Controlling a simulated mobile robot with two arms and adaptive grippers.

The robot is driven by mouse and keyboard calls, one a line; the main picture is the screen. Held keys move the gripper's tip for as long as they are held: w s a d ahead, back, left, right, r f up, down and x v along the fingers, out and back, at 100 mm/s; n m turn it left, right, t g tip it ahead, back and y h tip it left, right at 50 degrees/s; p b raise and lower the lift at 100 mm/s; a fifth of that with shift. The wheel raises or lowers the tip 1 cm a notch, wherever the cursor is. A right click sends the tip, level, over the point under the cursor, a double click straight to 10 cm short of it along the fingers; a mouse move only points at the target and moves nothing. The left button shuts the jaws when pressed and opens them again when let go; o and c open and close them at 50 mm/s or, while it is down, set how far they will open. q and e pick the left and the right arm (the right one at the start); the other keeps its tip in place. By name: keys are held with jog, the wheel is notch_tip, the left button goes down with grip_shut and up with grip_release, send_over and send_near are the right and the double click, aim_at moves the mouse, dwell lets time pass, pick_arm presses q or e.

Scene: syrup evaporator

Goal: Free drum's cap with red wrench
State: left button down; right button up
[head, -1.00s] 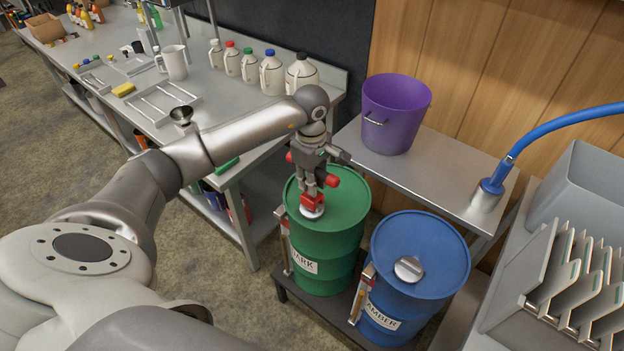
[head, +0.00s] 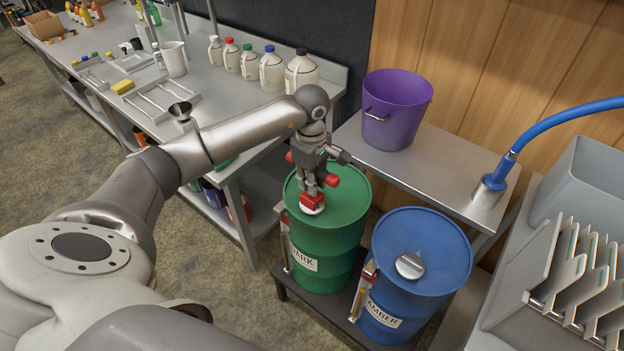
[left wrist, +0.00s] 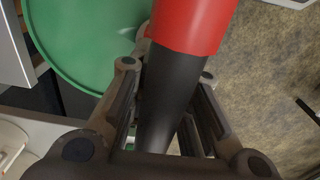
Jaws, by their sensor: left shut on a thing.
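My left gripper (head: 312,182) is above the green drum (head: 322,240), pointing down, shut on the red wrench. The wrench's red head (head: 312,201) sits at the drum's pale round cap (head: 311,210), which it mostly covers. More red wrench parts show beside the fingers (head: 331,180). In the left wrist view the wrench's black shaft lies between the fingers (left wrist: 170,100), with a thick red section (left wrist: 192,22) beyond. The green drum top (left wrist: 85,40) shows behind it. My right gripper is in neither view.
A blue drum (head: 420,250) with a silver cap (head: 410,266) stands close on the right. Behind are a steel table with a purple bucket (head: 396,108) and a blue hose (head: 560,122). A bench with white jugs (head: 271,72) is at the back left.

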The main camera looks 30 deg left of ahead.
pick_arm(q)
jog(key=n, duration=0.5)
jog(key=shift+n+p, duration=0.35)
jog(key=shift+n, duration=0.05)
jog(key=n, duration=0.2)
jog(key=shift+r+n, duration=0.1)
jog(key=shift+n, duration=0.3)
jog(key=n+p, duration=0.1)
jog(key=n, duration=0.2)
jog(key=n+p, duration=0.1)
jog(key=n, duration=0.2)
jog(key=shift+n, duration=1.3)
